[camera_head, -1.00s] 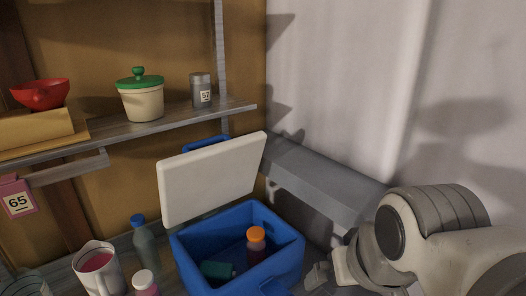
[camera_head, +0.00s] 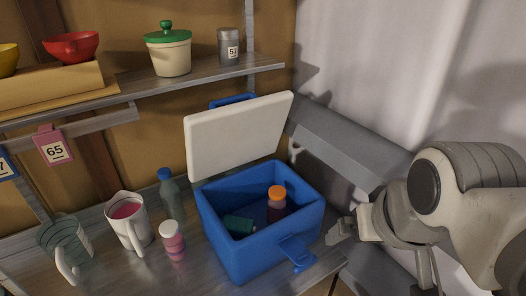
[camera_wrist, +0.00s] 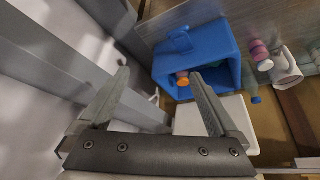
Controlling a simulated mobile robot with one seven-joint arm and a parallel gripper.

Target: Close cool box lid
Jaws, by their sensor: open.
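The blue cool box (camera_head: 270,246) stands on the metal counter, and its white lid (camera_head: 238,136) is raised, tilted up at the back. Inside the box are a bottle with an orange cap (camera_head: 277,203) and a dark green item (camera_head: 239,225). My gripper (camera_head: 343,232) is just right of the box, apart from it. In the wrist view my gripper (camera_wrist: 158,88) has its two fingers spread with nothing between them. The box (camera_wrist: 229,50) and lid (camera_wrist: 207,117) also show there, beyond the right finger.
A pitcher with pink content (camera_head: 131,226), a pink jar (camera_head: 172,241), a teal bottle (camera_head: 171,195) and a clear mug (camera_head: 66,246) stand left of the box. A shelf (camera_head: 200,84) holding a green-lidded pot runs above. A grey beam (camera_head: 350,140) runs along the right wall.

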